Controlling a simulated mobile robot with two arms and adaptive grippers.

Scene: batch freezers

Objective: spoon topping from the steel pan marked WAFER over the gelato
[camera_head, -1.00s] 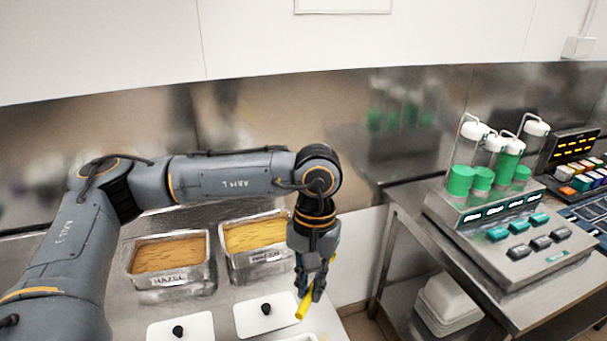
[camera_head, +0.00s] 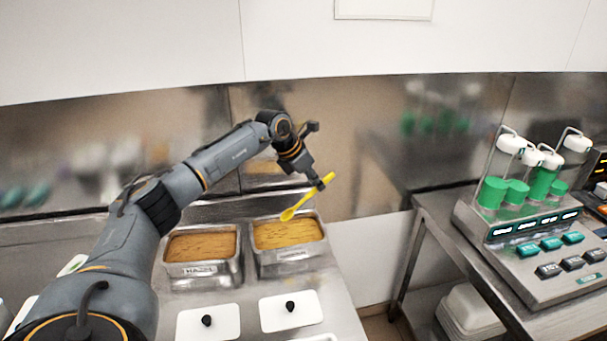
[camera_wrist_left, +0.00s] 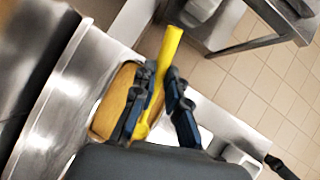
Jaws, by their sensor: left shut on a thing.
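My left gripper (camera_head: 319,183) is shut on a yellow spoon (camera_head: 300,204) and holds it up in the air. The spoon slants down to the left, its bowl above the steel pan marked WAFER (camera_head: 292,256). That pan is the right one of two and is full of golden topping (camera_head: 288,232). In the left wrist view the spoon (camera_wrist_left: 171,48) runs between the two dark fingers (camera_wrist_left: 163,98), with the topping (camera_wrist_left: 112,102) behind them. I cannot make out the gelato. My right gripper is not in view.
A second steel pan, marked HAZEL (camera_head: 200,269), stands to the left. Two white lids with black knobs, the left lid (camera_head: 190,324) and the right lid (camera_head: 305,312), lie in front. A steel bench (camera_head: 425,215) with a control console (camera_head: 545,245) stands at the right, beyond a gap.

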